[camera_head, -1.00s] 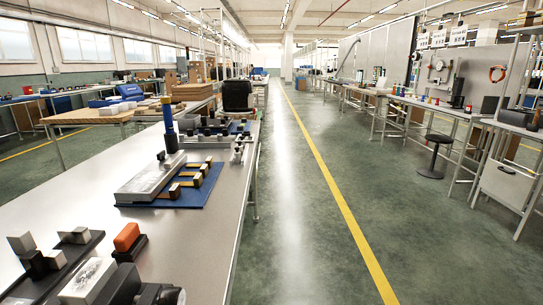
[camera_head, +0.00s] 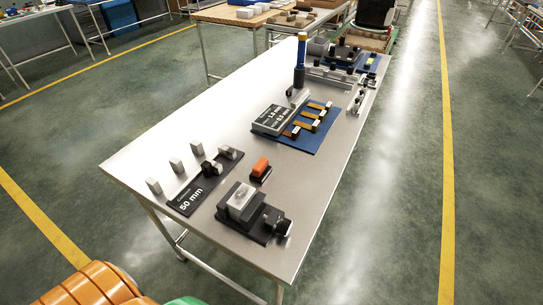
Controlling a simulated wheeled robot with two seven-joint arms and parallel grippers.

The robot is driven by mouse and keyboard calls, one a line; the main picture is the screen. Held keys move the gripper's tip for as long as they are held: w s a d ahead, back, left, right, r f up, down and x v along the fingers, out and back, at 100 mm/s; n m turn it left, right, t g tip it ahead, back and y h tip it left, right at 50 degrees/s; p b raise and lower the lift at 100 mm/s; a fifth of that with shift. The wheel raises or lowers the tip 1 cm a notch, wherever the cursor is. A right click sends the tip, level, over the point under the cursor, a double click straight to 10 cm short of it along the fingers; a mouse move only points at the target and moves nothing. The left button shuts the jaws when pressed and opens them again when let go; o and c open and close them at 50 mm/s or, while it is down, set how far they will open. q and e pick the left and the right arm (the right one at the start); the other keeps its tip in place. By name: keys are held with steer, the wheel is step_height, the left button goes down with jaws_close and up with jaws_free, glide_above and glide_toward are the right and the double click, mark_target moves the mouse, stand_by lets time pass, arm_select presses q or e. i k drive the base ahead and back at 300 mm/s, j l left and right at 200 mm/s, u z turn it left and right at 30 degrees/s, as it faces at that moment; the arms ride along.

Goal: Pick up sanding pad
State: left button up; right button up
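An orange block on a black base (camera_head: 260,167), which looks like the sanding pad, sits near the front of the metal workbench (camera_head: 200,122). It stands just behind a dark vise-like fixture (camera_head: 252,212) that holds a light metal block. Nothing covers the orange block. Neither of my grippers shows in this view.
Behind the orange block lies a blue mat (camera_head: 318,139) with a labelled metal block and several gauge pieces. A blue and black upright tool (camera_head: 300,65) stands farther back. Open floor lies right of the bench.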

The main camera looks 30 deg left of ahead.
mark_target(260, 172)
steer(key=j+z, duration=0.15)
steer(key=j, duration=0.2)
steer(key=k+j+z, duration=0.1)
steer(key=j, duration=0.25)
steer(key=k+j+z, duration=0.15)
steer(key=j, duration=0.2)
steer(key=k+j+z, duration=0.15)
steer(key=j, duration=0.15)
steer(key=i, duration=0.05)
